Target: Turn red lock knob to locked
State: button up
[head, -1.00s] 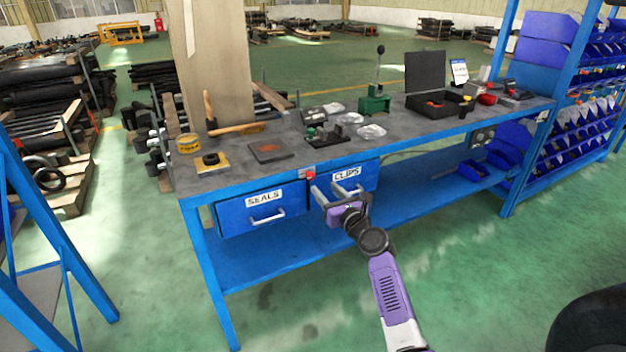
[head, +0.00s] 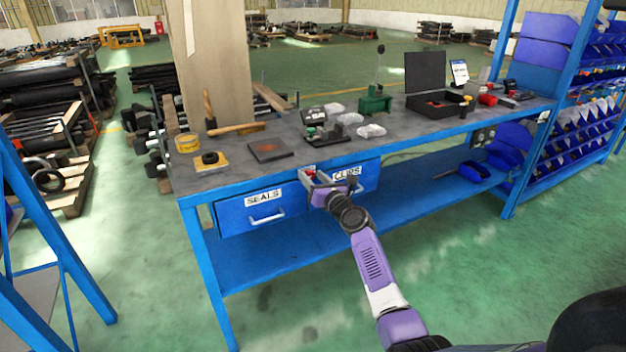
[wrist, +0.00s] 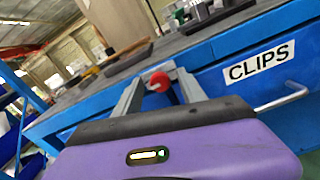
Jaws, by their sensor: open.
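The red lock knob (wrist: 160,82) sits on the front of the blue bench, just left of the CLIPS label. In the head view the red knob (head: 311,172) is partly hidden by my gripper. My gripper (head: 316,178) is open in front of it. In the wrist view my gripper's two grey fingers (wrist: 152,84) stand on either side of the knob, with the knob between them. I cannot tell whether either finger touches it. The knob's turn position and any marking on it are too small to read.
The SEALS drawer (head: 252,211) is left of the knob and the CLIPS drawer (head: 366,178) is right; both look shut, with protruding handles. The bench top (head: 225,178) above holds a hammer, a green press (head: 375,101) and a black case (head: 430,100). Open floor lies in front.

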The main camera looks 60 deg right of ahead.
grip_shut()
